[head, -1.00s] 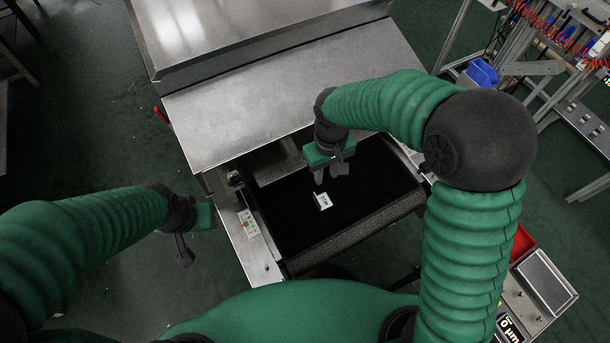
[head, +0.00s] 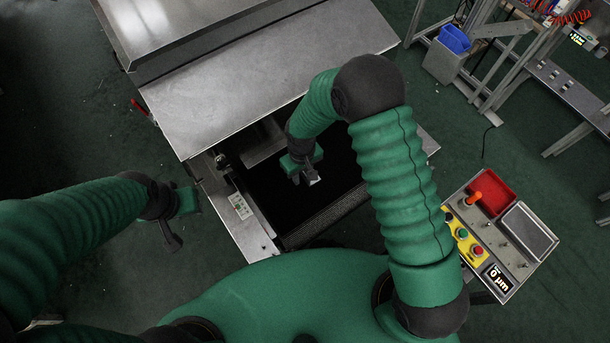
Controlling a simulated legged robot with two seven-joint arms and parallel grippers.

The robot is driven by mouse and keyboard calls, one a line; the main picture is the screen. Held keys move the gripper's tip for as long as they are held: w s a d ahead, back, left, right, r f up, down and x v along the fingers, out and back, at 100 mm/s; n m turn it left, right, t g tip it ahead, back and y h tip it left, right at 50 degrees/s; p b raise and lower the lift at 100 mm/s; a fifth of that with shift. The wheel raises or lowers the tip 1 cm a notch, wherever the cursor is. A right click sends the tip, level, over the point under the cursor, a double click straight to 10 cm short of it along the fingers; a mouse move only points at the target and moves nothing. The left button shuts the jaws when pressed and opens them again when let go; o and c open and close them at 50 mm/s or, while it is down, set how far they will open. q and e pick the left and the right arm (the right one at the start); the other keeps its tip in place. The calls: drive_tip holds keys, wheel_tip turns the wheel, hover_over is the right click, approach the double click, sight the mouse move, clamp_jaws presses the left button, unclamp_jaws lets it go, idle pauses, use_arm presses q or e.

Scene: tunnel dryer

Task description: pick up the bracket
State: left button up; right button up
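The bracket (head: 314,180) is a small pale piece on the black conveyor belt (head: 262,205) of the dryer. It is partly hidden by my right gripper (head: 305,181), which points down at it from above. The fingertips are right at the bracket, but I cannot tell whether they close on it or stand around it. My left gripper (head: 176,228) hangs in the air left of the dryer, away from the bracket. Its fingers are dark and seen from above, so their opening is unclear.
The dryer's metal hood (head: 270,75) rises just behind the belt. A side panel with a label (head: 240,206) borders the belt on the left. At the right stands a gauge console (head: 505,240) with a red tray (head: 493,193).

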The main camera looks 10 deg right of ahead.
drive_tip(key=shift+d+f, duration=0.2)
drive_tip(key=shift+f, duration=0.35)
drive_tip(key=shift+w+d+f, duration=0.2)
drive_tip(key=shift+w+d, duration=0.05)
drive_tip(key=shift+d, duration=0.4)
drive_tip(key=shift+c, duration=1.9)
drive_tip(key=shift+s+r, duration=0.1)
clamp_jaws()
drive_tip(key=shift+a, duration=0.55)
drive_tip(key=shift+d, duration=0.45)
use_arm(q)
drive_tip(key=shift+w+d+r, duration=0.1)
drive_tip(key=shift+d, duration=0.65)
drive_tip(key=shift+a, duration=0.3)
use_arm(e)
drive_tip(key=shift+a, duration=0.3)
